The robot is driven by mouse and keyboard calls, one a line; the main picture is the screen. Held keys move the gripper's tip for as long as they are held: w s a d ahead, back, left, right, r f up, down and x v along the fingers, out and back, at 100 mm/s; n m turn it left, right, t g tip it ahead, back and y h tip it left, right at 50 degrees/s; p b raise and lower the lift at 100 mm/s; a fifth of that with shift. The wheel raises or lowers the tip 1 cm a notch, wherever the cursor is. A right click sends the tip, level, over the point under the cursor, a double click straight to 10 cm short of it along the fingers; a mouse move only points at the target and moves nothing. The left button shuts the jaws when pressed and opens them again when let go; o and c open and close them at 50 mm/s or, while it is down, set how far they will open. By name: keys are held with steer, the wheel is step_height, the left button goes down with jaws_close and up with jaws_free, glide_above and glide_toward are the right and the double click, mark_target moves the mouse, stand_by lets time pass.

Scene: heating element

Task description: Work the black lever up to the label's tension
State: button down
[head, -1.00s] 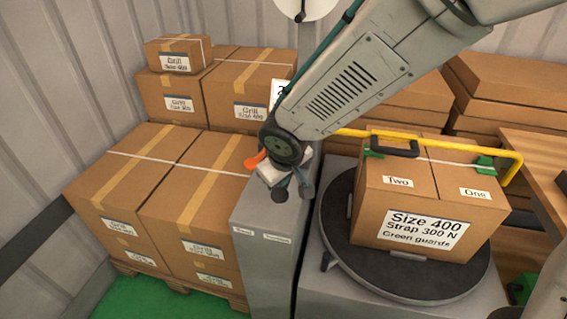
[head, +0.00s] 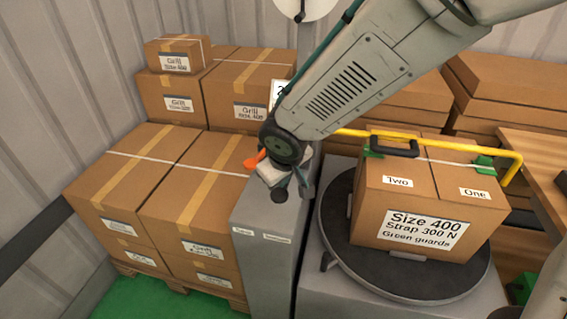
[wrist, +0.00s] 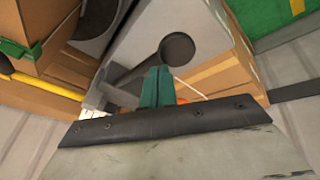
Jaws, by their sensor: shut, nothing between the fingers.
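A black round lever knob (wrist: 178,48) on a dark arm shows in the wrist view, just beyond my fingertips. My gripper (wrist: 157,86) has its two green fingers together, with nothing between them. I cannot tell whether they touch the lever. In the head view my gripper (head: 298,178) is over the grey cabinet (head: 262,262), close to dark knobs and an orange handle (head: 253,160), partly hidden by my arm. The label (head: 412,226) on the carton (head: 372,212) reads Size 400, Strap 300 N, Green guards. A white strap (head: 450,163) crosses the carton's top.
The carton stands on a black round turntable (head: 345,258). A yellow bar (head: 470,146) and a black handle (head: 395,147) are above it. Green guards (head: 484,161) sit on its edges. Strapped Grill cartons (head: 120,170) fill the left side. Green floor (head: 150,300) shows at lower left.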

steer(key=w+r, duration=0.3)
steer(key=r, duration=0.3)
steer(key=shift+d+r, duration=0.35)
steer(key=shift+r, duration=0.05)
stand_by(0.4)
steer(key=shift+w+d+r, duration=0.1)
steer(key=shift+w+r, duration=0.2)
steer(key=shift+r, duration=0.45)
steer(key=shift+w+d+r, duration=0.1)
steer(key=shift+w+r, duration=0.25)
steer(key=shift+r, duration=0.45)
steer(key=shift+w+d+r, duration=0.1)
steer(key=shift+w+r, duration=0.2)
steer(key=shift+r, duration=0.45)
steer(key=s+d+r+m+g, duration=0.1)
steer(key=s+d+m, duration=0.3)
steer(key=s+d, duration=0.8)
steer(key=s+d+r+m+g, duration=0.2)
steer(key=s+d+r+m, duration=0.1)
steer(key=s+d, duration=1)
steer(key=s+m, duration=0.1)
steer(key=s, duration=0.1)
steer(key=shift+s+h, duration=0.3)
steer(key=shift+s, duration=0.1)
